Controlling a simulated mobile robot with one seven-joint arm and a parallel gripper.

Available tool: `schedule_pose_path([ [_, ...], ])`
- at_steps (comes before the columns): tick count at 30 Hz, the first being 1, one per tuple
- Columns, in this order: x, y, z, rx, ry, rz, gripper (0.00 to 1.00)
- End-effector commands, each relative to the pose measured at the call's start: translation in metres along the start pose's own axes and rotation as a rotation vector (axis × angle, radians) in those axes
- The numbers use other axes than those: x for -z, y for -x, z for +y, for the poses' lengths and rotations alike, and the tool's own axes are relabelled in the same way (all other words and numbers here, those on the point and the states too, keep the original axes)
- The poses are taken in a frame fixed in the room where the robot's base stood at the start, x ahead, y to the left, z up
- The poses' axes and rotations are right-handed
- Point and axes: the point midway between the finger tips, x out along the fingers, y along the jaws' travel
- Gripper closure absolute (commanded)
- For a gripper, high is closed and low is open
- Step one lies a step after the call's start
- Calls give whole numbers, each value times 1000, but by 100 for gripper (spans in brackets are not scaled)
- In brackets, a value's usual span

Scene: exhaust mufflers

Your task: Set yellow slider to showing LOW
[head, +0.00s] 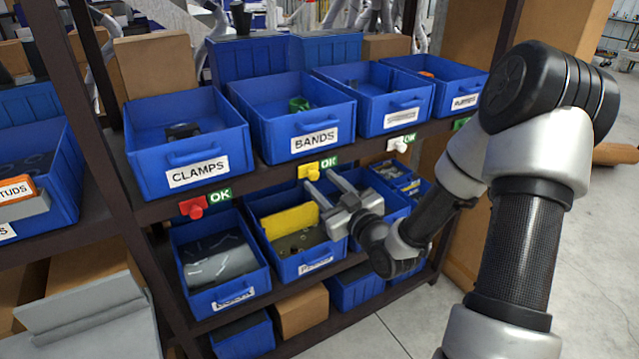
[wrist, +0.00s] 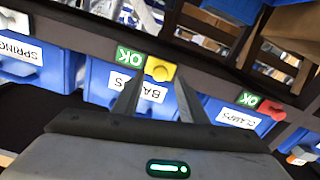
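The yellow slider (head: 310,171) sits on the dark shelf edge below the BANDS bin. A green label reading OK (head: 329,163) shows just to its right. In the wrist view, which is upside down, the yellow slider (wrist: 160,70) appears between and just beyond my fingertips, with the OK label (wrist: 130,56) to its left. My gripper (head: 319,178) is open, its two fingers pointing at the slider from just in front and below. In the wrist view my gripper (wrist: 159,78) has nothing between its fingers that I can see held. Contact with the slider cannot be told.
A red slider (head: 193,207) with an OK label is left on the same edge, and a white slider (head: 396,145) is right. The BANDS bin (head: 318,116) is above. A lower bin with a yellow piece (head: 290,221) lies below my gripper. Open floor (head: 372,340) is at the front.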

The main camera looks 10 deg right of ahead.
Motion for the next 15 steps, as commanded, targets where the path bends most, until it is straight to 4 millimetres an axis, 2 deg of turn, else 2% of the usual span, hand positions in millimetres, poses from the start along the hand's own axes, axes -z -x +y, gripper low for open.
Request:
schedule_pose_path([
  [3, 0, -13, 0, 2, 1, 2, 61],
  [6, 0, -18, 0, 1, 0, 0, 61],
  [15, 0, -20, 0, 0, 1, -1, 61],
])
